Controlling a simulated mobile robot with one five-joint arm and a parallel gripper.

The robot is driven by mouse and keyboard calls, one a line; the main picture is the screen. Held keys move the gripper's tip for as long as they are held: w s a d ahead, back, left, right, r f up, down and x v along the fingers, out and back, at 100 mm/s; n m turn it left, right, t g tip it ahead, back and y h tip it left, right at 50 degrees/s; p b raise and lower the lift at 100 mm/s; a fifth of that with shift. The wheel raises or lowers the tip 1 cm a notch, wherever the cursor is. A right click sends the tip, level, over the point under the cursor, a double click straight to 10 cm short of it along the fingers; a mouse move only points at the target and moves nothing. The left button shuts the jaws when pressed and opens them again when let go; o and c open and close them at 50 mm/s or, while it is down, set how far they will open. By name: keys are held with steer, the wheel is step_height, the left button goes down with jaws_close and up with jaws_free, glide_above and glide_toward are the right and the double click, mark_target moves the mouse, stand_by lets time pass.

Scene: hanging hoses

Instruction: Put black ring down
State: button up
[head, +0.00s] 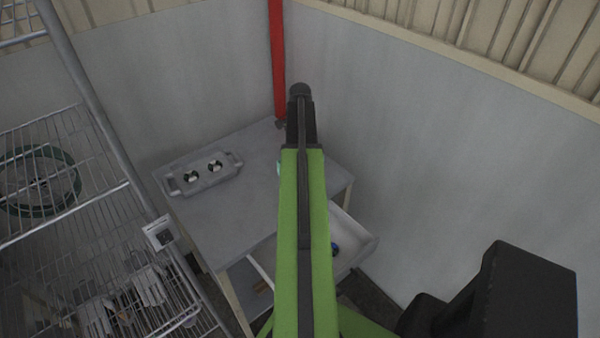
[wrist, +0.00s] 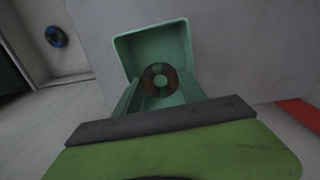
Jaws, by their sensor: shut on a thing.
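My gripper (wrist: 165,120) fills the bottom of the wrist view as a wide green end with a dark edge. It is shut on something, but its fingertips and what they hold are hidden. I see no ring that is clearly black. A dark brownish ring (wrist: 158,79) shows in the open green bin (wrist: 124,50), just beyond the gripper's dark edge. In the head view my green arm hides my gripper and nearly all of the bin.
A grey table (head: 225,219) carries a grey tray (head: 208,181) with two black-and-white round pieces. An open drawer (head: 358,245) at right holds a blue ring (wrist: 56,37). A wire rack (head: 103,204) stands left. A red post (head: 277,60) rises in the wall corner.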

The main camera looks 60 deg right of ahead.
steer(key=shift+f+b, duration=2.65)
steer(key=shift+f, duration=0.85)
steer(key=o, duration=1.1)
steer(key=shift+c, duration=0.2)
steer(key=shift+r, duration=0.15)
step_height(320, 180, up, 12)
steer(key=p, duration=1.2)
steer(key=shift+r+p, duration=0.15)
steer(key=shift+p, duration=0.15)
